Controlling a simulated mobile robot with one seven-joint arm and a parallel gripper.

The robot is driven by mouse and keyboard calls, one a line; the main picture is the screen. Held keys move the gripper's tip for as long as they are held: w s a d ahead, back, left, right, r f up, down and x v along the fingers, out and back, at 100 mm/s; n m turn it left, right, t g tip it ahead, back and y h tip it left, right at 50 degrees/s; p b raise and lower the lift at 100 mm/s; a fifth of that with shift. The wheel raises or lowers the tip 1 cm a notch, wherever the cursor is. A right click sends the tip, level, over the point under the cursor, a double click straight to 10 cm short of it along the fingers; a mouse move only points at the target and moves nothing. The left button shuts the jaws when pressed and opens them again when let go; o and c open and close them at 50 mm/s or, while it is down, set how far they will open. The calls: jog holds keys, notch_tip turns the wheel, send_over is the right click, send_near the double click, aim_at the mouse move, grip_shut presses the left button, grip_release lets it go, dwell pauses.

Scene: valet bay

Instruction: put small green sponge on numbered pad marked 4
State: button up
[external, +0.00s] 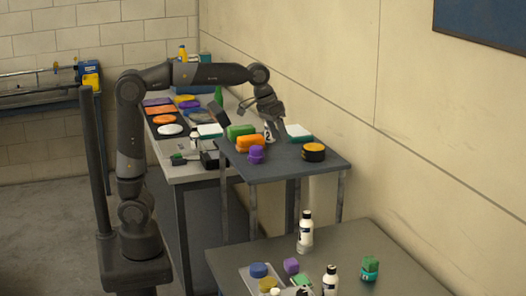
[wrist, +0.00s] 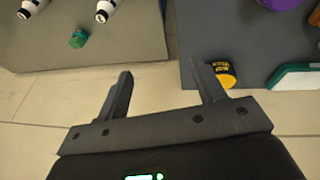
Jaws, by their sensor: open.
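A small green block (external: 371,262), which looks like the small green sponge, sits on top of a teal labelled item (external: 370,275) on the grey front table. The green block also shows in the wrist view (wrist: 78,38), at the upper left near the table's edge. My gripper (external: 264,112) is above the raised grey shelf table, apart from the green block. In the wrist view my gripper (wrist: 165,75) has its fingers wide apart with nothing between them. I cannot make out a pad marked 4 in either view.
The raised table (external: 305,166) holds green (external: 240,131) and orange (external: 250,144) blocks, a purple item (external: 256,155) and a black-and-yellow tin (external: 313,152). Bottles (external: 305,230) and a tray of coloured items (external: 252,282) crowd the front table. A gap separates the tables in the wrist view.

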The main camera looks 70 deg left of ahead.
jog(key=s+a+f, duration=0.3)
jog(key=s+f, duration=0.1)
jog(key=s, duration=0.4)
jog(key=s+a+f+t+y, duration=0.1)
jog(key=s+a+f, duration=0.2)
jog(key=s, duration=0.5)
jog(key=s+a+f+m+t, duration=0.1)
jog(key=s+a+f, duration=0.3)
jog(key=s, duration=0.4)
jog(key=shift+f+y, duration=0.3)
jog(key=shift+f, duration=0.45)
jog(key=shift+s, duration=0.1)
